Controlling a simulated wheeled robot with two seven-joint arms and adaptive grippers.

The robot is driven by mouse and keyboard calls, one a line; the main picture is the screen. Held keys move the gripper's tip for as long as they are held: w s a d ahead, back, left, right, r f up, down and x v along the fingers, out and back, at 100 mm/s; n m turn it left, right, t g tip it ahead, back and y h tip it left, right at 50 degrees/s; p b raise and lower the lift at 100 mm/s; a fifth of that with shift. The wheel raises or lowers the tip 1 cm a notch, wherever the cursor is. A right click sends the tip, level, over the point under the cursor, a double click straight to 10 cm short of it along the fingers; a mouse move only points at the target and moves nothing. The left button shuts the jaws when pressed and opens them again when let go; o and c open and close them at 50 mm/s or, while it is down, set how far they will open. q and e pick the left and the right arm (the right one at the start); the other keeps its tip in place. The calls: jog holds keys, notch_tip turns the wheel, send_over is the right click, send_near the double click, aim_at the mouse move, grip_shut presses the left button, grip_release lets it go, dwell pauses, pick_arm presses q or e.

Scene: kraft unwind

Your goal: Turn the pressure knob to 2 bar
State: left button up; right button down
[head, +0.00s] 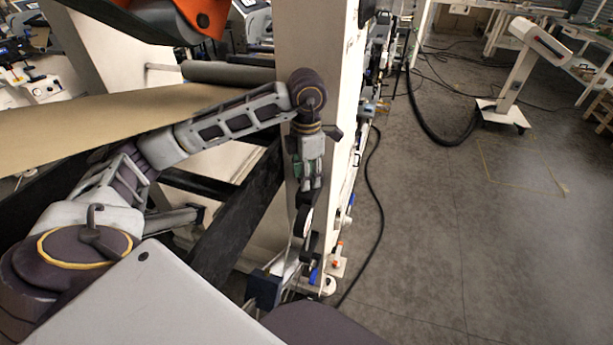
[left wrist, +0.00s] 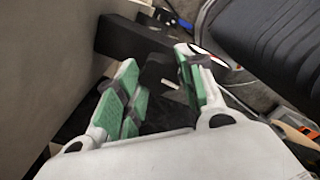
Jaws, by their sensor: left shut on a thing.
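My left gripper (head: 312,184) points down beside the machine's pale upright post. In the left wrist view its green-padded fingers (left wrist: 158,95) stand on either side of a dark knob-like part (left wrist: 160,110), which I take to be the pressure knob. The gripper is shut on it. Its markings and setting cannot be read. A round gauge with a white face (head: 307,220) sits just below the fingertips. In the left wrist view the gauge (left wrist: 208,56) shows edge-on beside the right finger, with some red on it; its reading is not legible. My right gripper is not in view.
The pale post (head: 312,60) stands close behind the gripper. A brown paper web (head: 90,120) runs to the roller at left. A black hose (head: 362,220) hangs down to the floor. The grey floor (head: 450,240) at right is mostly open.

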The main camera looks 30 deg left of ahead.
pick_arm(q)
jog(key=n, duration=0.3)
jog(key=shift+b, duration=0.3)
jog(key=shift+n, duration=0.4)
jog(key=shift+r+n, duration=0.1)
jog(key=shift+n, duration=1.5)
jog(key=shift+w, duration=0.1)
jog(key=o, duration=1)
jog(key=shift+r, duration=5.9)
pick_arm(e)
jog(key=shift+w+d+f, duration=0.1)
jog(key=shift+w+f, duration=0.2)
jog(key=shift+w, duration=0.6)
